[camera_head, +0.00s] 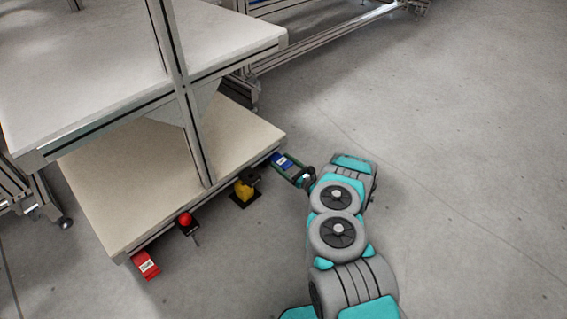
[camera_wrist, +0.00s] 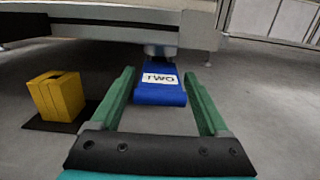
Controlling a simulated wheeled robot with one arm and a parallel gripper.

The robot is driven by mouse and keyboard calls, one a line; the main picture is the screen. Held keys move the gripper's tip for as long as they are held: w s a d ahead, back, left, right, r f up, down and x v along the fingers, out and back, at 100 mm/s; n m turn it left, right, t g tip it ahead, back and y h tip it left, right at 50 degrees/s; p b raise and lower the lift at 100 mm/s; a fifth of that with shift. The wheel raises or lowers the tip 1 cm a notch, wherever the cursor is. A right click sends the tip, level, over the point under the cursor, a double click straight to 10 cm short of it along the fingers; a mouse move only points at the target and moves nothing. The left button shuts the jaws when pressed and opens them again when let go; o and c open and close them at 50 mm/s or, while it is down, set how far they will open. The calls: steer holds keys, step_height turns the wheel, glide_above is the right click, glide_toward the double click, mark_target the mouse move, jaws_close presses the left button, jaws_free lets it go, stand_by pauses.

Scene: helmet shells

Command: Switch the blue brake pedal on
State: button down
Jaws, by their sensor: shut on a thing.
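The blue brake pedal (camera_wrist: 160,95) has a white label reading "TWO" and sits at the table's lower edge, straight ahead in the wrist view. In the head view it shows as a small blue patch (camera_head: 281,160) at the lower shelf's right corner. My gripper (camera_wrist: 158,84) has its green fingers on both sides of the pedal and is shut on it. In the head view my gripper (camera_head: 284,163) reaches the pedal from the right. The pedal's underside and mount are mostly hidden.
A yellow block on a black base (camera_wrist: 57,96) stands left of my gripper. A red ball-topped lever (camera_head: 185,219) and a red labelled pedal (camera_head: 146,265) are farther along the shelf edge (camera_head: 240,160). A metal upright (camera_head: 185,95) joins the shelves. Floor at right is clear.

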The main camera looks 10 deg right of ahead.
steer(key=shift+f, duration=0.2)
steer(key=shift+t+y, duration=0.3)
